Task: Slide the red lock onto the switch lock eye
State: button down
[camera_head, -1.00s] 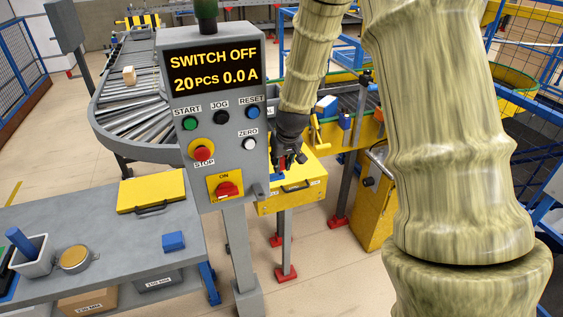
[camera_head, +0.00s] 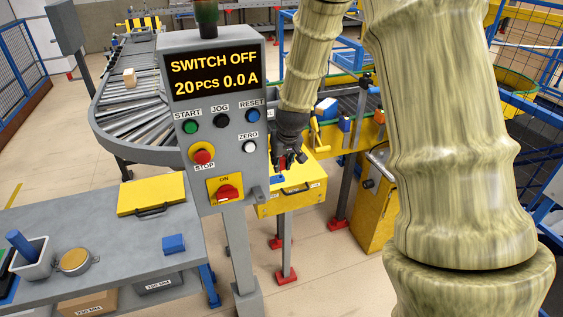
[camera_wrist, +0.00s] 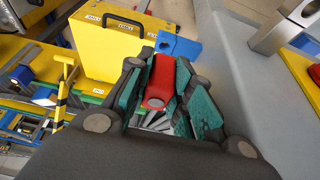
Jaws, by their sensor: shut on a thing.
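The red lock (camera_wrist: 160,80) is held between the teal pads of my gripper (camera_wrist: 158,95), which is shut on it. In the head view my gripper (camera_head: 289,160) is right of the grey switch panel, above the yellow case. The red rotary switch (camera_head: 228,193) sits on a yellow plate marked ON, low on the panel. A small grey bracket (camera_head: 261,194), apparently the lock eye, juts from the panel's right edge. In the wrist view a grey metal fitting (camera_wrist: 280,30) stands at upper right, apart from the lock.
The yellow case (camera_head: 290,202) with a dark handle lies below my gripper, and a blue block (camera_wrist: 188,47) shows beside it. The panel's grey side (camera_wrist: 235,60) is close on the right in the wrist view. A table with a blue block (camera_head: 174,243) stands front left.

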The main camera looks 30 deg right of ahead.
jog(key=shift+r, duration=0.15)
jog(key=shift+r+p, duration=1.55)
jog(key=shift+r, duration=0.35)
